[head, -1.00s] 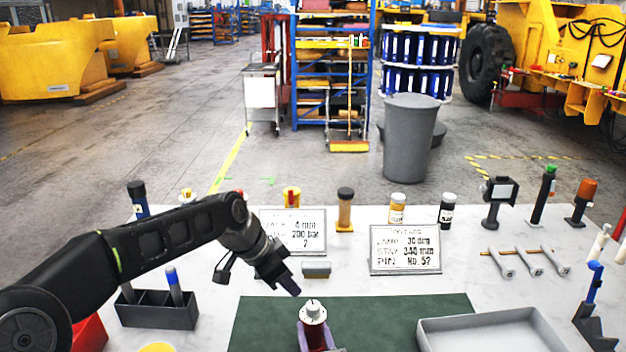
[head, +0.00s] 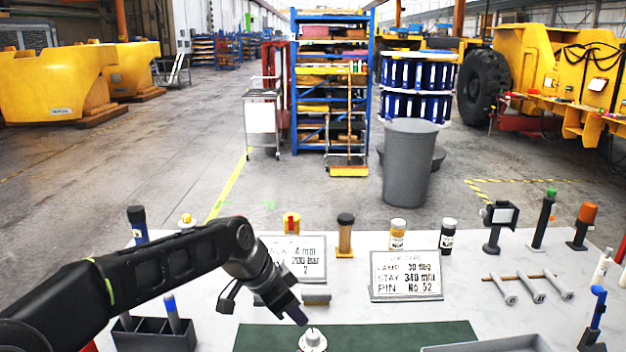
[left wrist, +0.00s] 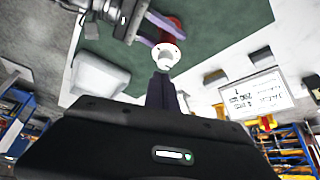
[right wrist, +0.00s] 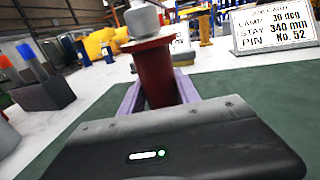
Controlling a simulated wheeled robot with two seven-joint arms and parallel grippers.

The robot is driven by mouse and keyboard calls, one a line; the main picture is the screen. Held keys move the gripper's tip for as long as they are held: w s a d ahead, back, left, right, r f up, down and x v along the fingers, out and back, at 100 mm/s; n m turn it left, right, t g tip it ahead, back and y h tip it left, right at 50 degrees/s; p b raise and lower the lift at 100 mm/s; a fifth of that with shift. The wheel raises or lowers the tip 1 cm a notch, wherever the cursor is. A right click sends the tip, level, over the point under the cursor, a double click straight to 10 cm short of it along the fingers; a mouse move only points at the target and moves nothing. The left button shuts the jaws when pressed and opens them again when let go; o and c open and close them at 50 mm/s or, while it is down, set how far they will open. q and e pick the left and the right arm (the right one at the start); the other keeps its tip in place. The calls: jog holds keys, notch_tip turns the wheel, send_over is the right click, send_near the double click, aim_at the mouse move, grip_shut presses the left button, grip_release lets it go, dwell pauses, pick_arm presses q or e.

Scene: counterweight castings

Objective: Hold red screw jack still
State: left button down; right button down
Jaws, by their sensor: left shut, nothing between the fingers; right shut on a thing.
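The red screw jack (right wrist: 157,75) stands on the green mat (head: 250,338), with its red body between the fingers of my right gripper (right wrist: 160,95). Its pale round top (head: 312,341) shows at the bottom edge of the head view, where its body is cut off. The left wrist view shows the white top (left wrist: 167,55) and a bit of red body beyond it. My left gripper (head: 302,318) is shut and empty, its tips just above and beside the jack's top. It also shows in the left wrist view (left wrist: 162,82), pointing at the top.
Two sign cards, one at right (head: 406,275), stand behind the mat. A black holder (head: 155,336) with pens is at left. A grey tray (head: 490,344) is at front right. Bottles and tools line the table's back edge.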

aim_at(306, 342)
pick_arm(q)
jog(key=shift+f, duration=3.5)
jog(key=shift+w+d, duration=0.15)
jog(key=shift+w, duration=0.05)
jog(key=shift+w, duration=0.2)
jog(key=shift+w+a, duration=0.35)
jog(key=shift+w, duration=0.05)
jog(key=shift+w+r, duration=0.1)
jog(key=shift+w, duration=0.1)
jog(key=shift+a, duration=0.1)
jog(key=shift+s+a, duration=0.15)
jog(key=shift+a, duration=0.15)
